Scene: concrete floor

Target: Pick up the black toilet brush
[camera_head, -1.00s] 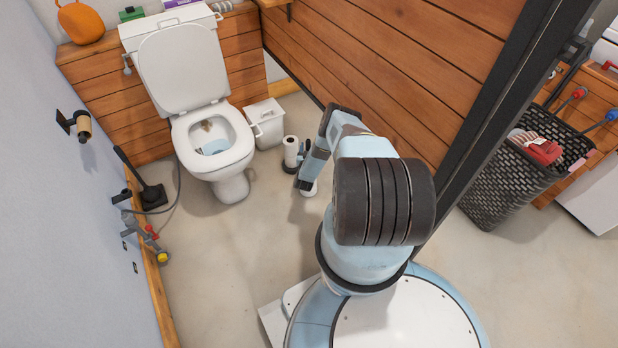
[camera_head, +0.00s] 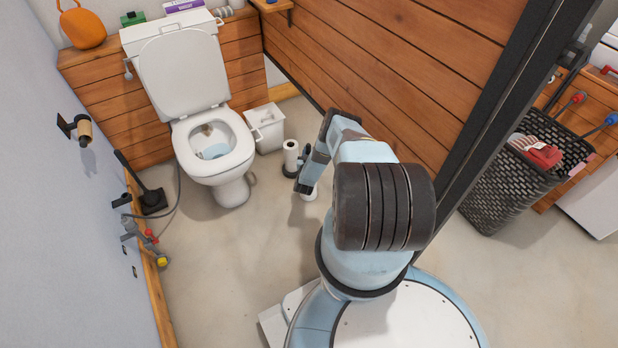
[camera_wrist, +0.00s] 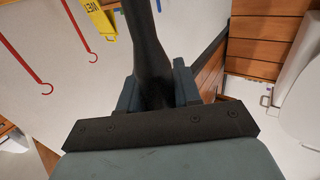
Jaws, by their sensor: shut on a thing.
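The black toilet brush (camera_wrist: 145,40) shows in the wrist view as a dark shaft that widens toward my gripper (camera_wrist: 157,88). The two blue-grey fingers are shut on it, one on each side. Its far end runs out of the top of the picture. In the head view my gripper (camera_head: 303,182) points down beside the wooden partition, right of the toilet. My arm hides most of the held brush there. A small white round thing (camera_head: 310,194) shows on the floor just below the gripper. I cannot tell whether the brush touches it.
A paper roll stand (camera_head: 290,157) is close left of the gripper. A white bin (camera_head: 267,130) and the toilet (camera_head: 213,150) stand behind it. The wooden partition (camera_head: 400,80) is close on the right. Floor in front is clear.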

